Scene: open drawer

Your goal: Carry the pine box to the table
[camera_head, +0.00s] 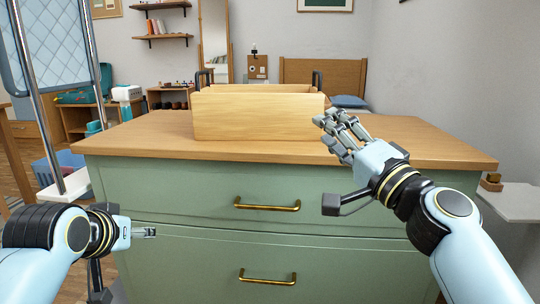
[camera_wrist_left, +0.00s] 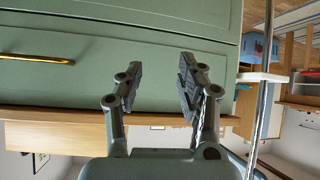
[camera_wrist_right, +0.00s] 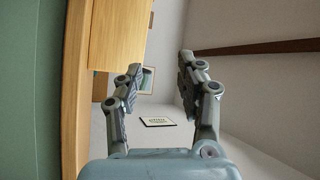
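The pine box (camera_head: 258,117) is a pale wooden open-topped box with a dark handle at each end. It stands upright on the wooden top of the green drawer cabinet (camera_head: 140,187). My right gripper (camera_head: 325,130) is open and empty at the box's right front corner; I cannot tell whether it touches. In the right wrist view, my right gripper's fingers (camera_wrist_right: 157,75) are apart, with the box (camera_wrist_right: 118,35) beyond them to the upper left. My left gripper (camera_head: 152,232) is low in front of the cabinet's left side, away from the box. Its fingers (camera_wrist_left: 158,85) are apart and empty in the left wrist view.
The cabinet has brass drawer handles (camera_head: 267,204) facing me. A metal-framed rack (camera_head: 62,140) stands at the left, with a blue basket (camera_head: 48,168) behind it. A white surface (camera_head: 508,203) is at the right. The cabinet top is clear on both sides of the box.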

